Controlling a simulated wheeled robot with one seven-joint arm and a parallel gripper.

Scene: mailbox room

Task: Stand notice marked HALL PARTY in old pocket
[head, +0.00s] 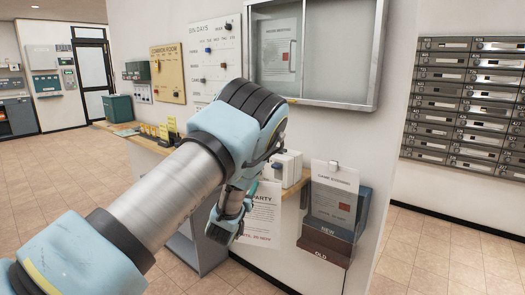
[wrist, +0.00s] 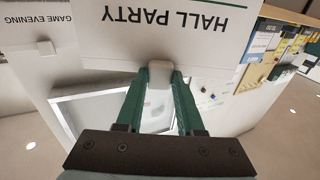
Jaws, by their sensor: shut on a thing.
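The white HALL PARTY notice (wrist: 165,25) is in my gripper (wrist: 160,78), whose green fingers are shut on the pale grip tab at its edge. In the head view the notice (head: 265,222) hangs upright beside the pockets, partly hidden by my arm. The old pocket (head: 322,252) is brown, marked OLD, low on the wall to the right of the notice. The blue-grey pocket marked NEW (head: 327,231) is directly above and behind it. The notice is outside both pockets; its exact gap to them is hard to judge.
A GAME EVENING notice (head: 335,190) with a clip stands in the NEW pocket. A wooden ledge (head: 160,146) carries white boxes (head: 284,168) and small yellow items near my arm. A framed glass case (head: 310,50) hangs above. The floor at right is clear.

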